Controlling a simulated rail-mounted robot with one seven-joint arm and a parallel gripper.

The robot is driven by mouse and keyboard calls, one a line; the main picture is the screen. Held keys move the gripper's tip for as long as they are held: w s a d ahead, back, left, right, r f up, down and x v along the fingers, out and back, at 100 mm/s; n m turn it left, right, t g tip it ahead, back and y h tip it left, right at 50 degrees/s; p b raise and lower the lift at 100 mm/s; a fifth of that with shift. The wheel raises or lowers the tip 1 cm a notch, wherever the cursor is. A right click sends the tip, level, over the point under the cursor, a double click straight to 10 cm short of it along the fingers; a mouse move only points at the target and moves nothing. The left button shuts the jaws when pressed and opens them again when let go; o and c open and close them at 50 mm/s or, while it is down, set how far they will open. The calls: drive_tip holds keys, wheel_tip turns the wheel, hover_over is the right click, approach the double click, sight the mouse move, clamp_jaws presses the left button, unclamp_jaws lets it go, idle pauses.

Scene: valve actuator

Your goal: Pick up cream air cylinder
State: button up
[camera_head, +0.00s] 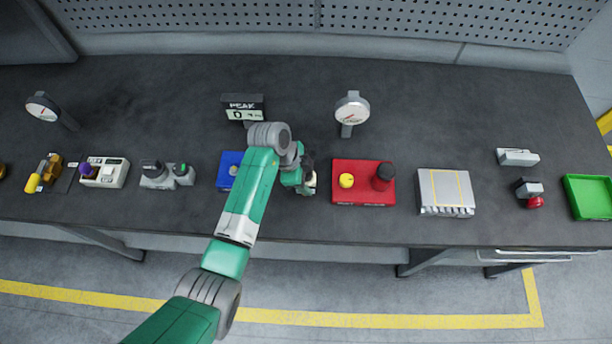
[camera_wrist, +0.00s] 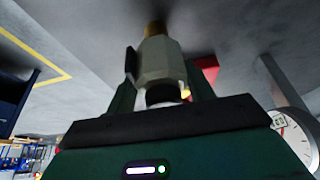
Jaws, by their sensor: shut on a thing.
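The cream air cylinder (camera_wrist: 160,62) fills the middle of the wrist view, with a cream faceted body, a brass-coloured tip and a dark band near my gripper. My gripper (camera_wrist: 162,90) is shut on it, one green finger on each side. In the head view my gripper (camera_head: 306,176) is over the bench between the blue block (camera_head: 229,170) and the red block (camera_head: 345,195). Only a small cream part of the cylinder (camera_head: 310,184) shows there; my arm hides the rest. I cannot tell whether it touches the bench.
A dial gauge (camera_head: 352,108) and a PEAK display (camera_head: 243,107) stand behind. A silver block (camera_head: 446,192) and a green tray (camera_head: 590,197) are right. The back of the bench is mostly clear.

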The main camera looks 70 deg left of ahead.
sight(308, 174)
drive_tip(key=shift+r, duration=1.95)
drive_tip(key=s+d+r, duration=0.1)
drive_tip(key=s+d, duration=0.7)
drive_tip(key=s, duration=0.5)
drive_tip(key=shift+s+d, duration=0.2)
drive_tip(key=shift+d, duration=0.15)
drive_tip(key=shift+r, duration=0.1)
drive_tip(key=w+d+r+n, duration=0.1)
drive_tip(key=w+d+r, duration=0.15)
drive_tip(key=w, duration=0.35)
drive_tip(key=w+d+r, duration=0.1)
drive_tip(key=w+d, duration=0.2)
drive_tip(key=w, duration=0.3)
drive_tip(key=w+d+r+n, duration=0.1)
drive_tip(key=w+d+r, duration=0.1)
drive_tip(key=w+d, duration=0.3)
drive_tip(key=w+d+r+n+y, duration=0.1)
drive_tip(key=w+d+r, duration=0.2)
drive_tip(key=d, duration=0.9)
drive_tip(key=w+d+r+n, duration=0.1)
drive_tip(key=w+d+r, duration=0.2)
drive_tip(key=w+d, duration=0.4)
drive_tip(key=shift+w+d+r+n+y, duration=0.3)
drive_tip(key=shift+w+d+y, duration=0.1)
drive_tip(key=shift+d, duration=0.25)
drive_tip(key=shift+f+p, duration=0.15)
drive_tip(key=shift+p, duration=0.8)
